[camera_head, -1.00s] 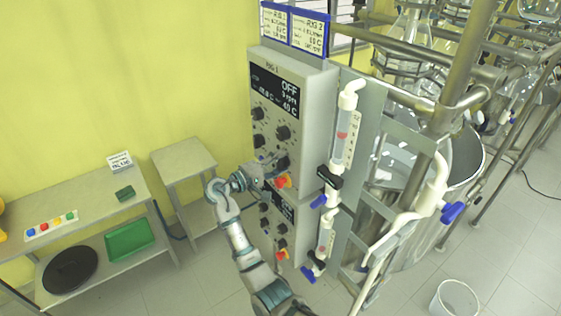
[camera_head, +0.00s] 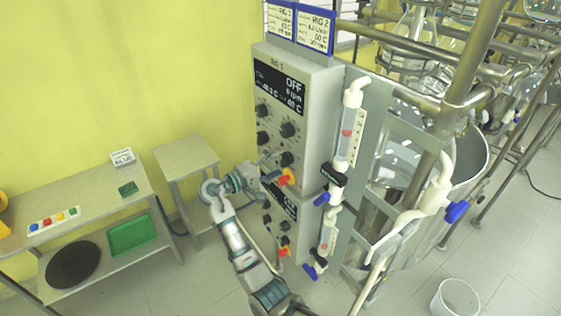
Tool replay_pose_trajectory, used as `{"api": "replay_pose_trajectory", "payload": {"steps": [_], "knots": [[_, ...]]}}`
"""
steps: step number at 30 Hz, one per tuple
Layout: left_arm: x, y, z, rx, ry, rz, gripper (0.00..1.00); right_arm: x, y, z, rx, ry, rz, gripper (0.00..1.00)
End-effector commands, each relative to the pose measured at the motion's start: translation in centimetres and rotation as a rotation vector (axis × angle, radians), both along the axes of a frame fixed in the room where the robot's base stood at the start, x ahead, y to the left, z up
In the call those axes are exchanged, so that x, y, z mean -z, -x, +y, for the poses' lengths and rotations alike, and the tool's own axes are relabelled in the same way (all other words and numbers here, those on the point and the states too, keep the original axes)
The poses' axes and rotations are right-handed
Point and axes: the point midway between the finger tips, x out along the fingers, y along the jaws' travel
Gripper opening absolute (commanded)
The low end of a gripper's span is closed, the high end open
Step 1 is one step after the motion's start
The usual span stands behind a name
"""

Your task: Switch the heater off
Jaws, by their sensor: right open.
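The control box of rig 1 (camera_head: 318,120) is a tall grey panel with a black display (camera_head: 279,86) that reads OFF and several dark knobs (camera_head: 288,129). A red-orange switch (camera_head: 286,177) sits at its lower edge. A second box (camera_head: 287,211) with a display, knobs and another red-orange switch (camera_head: 283,252) is below. My right gripper (camera_head: 266,168) is open, in front of the lower part of the upper box, close to the left of the upper red-orange switch. I cannot tell whether it touches a knob. My left gripper is not in view.
Glass tubes with blue-handled valves (camera_head: 324,198) and a metal frame stand right of the boxes. A small side table (camera_head: 188,156) is to the left, beside a bench (camera_head: 90,203) with a colored-button strip (camera_head: 54,220). A white bucket (camera_head: 455,299) stands on the floor.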

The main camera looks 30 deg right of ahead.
Motion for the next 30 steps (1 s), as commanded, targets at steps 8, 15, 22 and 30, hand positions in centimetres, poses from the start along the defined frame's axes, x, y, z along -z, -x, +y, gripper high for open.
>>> {"api": "replay_pose_trajectory", "payload": {"steps": [8, 15, 22, 30], "knots": [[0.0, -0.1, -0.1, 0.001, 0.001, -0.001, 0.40, 0.2, 0.2, 6.4, -0.004, -0.002, 0.003, 0.79], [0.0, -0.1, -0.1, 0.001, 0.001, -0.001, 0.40, 0.2, 0.4, 9.5, -0.002, -0.001, 0.003, 0.79], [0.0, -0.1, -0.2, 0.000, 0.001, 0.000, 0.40, 0.3, 0.4, 9.8, -0.001, -0.002, 0.003, 0.79], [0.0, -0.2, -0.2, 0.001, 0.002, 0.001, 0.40, 0.3, 0.5, 9.8, -0.001, -0.002, 0.003, 0.79]]}}
